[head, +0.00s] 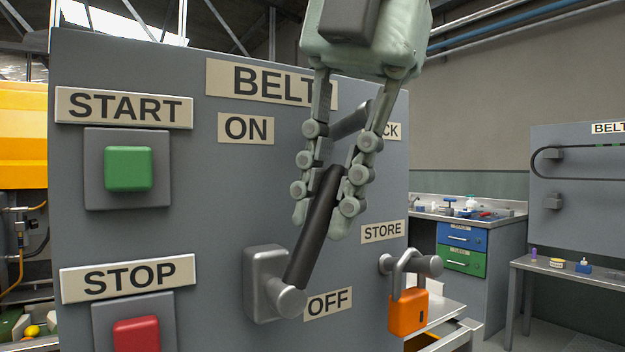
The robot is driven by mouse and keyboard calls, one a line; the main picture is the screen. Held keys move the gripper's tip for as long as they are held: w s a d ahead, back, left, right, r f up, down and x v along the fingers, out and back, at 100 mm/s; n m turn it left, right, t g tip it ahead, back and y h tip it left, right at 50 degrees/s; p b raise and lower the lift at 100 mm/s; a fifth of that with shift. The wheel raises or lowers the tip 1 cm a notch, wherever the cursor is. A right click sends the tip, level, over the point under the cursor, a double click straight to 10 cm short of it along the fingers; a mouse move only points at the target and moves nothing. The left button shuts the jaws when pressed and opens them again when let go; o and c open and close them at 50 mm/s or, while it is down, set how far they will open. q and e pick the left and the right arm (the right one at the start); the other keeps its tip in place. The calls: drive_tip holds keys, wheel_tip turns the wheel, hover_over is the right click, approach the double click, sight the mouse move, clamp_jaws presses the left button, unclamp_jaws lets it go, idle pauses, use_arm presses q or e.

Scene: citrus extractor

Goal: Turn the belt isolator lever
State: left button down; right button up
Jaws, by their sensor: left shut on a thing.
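The belt isolator lever is a dark cylindrical handle (312,235) on a grey pivot block (262,285) on the grey panel. The handle slants up and to the right from its pivot, between the ON label (246,128) and the OFF label (329,304). My left gripper (328,215) comes down from above and is shut on the upper part of the handle, a finger on each side. The gripper covers part of the BELT label (262,79) and of a label ending in "CK". My right gripper is not in view.
An orange padlock (408,311) hangs on a peg under the STORE label (382,231), right of the lever. A green START button (128,168) and a red STOP button (137,334) are at the left. Another grey peg (350,122) sticks out behind the gripper's fingers.

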use_arm(q)
drive_tip(key=shift+d+f, duration=0.1)
drive_tip(key=shift+d, duration=0.05)
drive_tip(key=c, duration=1.5)
unclamp_jaws()
drive_tip(key=shift+o, duration=0.2)
drive_tip(key=shift+v, duration=3.8)
drive_tip(key=shift+w+d, duration=0.1)
drive_tip(key=shift+w, duration=0.1)
